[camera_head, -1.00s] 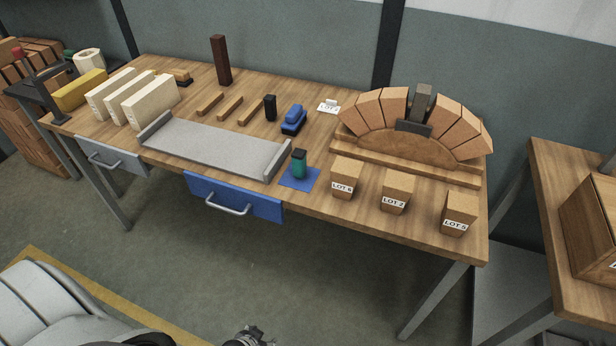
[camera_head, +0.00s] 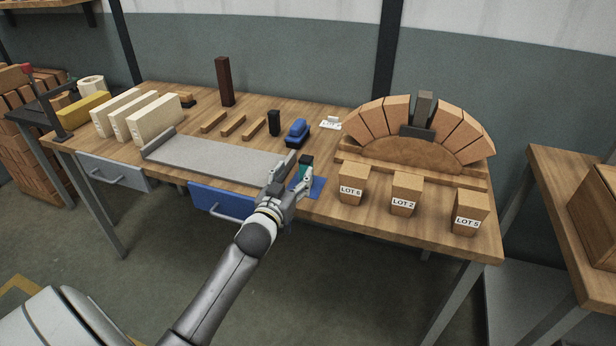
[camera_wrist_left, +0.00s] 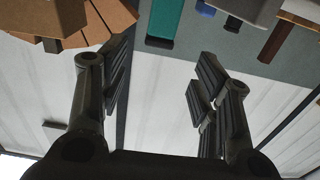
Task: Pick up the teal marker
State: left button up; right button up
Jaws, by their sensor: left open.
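The teal marker (camera_head: 304,171) has a teal body and a black cap and stands upright over the blue mat (camera_head: 318,187) at the table's front edge. My left gripper (camera_head: 297,171) is open just in front of it, and its fingers partly hide the marker's lower part. In the left wrist view the marker (camera_wrist_left: 166,17) shows upside down at the top, ahead of the open fingers (camera_wrist_left: 163,75) and roughly between them. No contact between fingers and marker can be made out. My right gripper is not in view.
A grey tray (camera_head: 210,160) lies left of my gripper. The LOT 6 block (camera_head: 352,184) stands close right of the mat, with more labelled blocks beyond. A blue brush-like item (camera_head: 297,132) and a black block (camera_head: 274,123) stand behind. A brick arch (camera_head: 415,130) fills the back right.

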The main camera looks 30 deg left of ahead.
aim_at(304, 162)
pick_arm(q)
jog(key=x, duration=0.3)
jog(key=shift+w+r, duration=0.1)
jog(key=shift+w, duration=0.05)
jog(key=shift+w+a, duration=0.1)
jog(key=shift+w, duration=0.65)
jog(key=x, duration=0.4)
jog(key=shift+w+f, duration=0.1)
jog(key=shift+f, duration=0.2)
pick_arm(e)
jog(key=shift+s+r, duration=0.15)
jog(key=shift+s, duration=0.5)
pick_arm(q)
jog(key=c, duration=1.1)
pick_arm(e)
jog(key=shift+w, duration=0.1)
pick_arm(q)
jog(key=shift+r, duration=0.1)
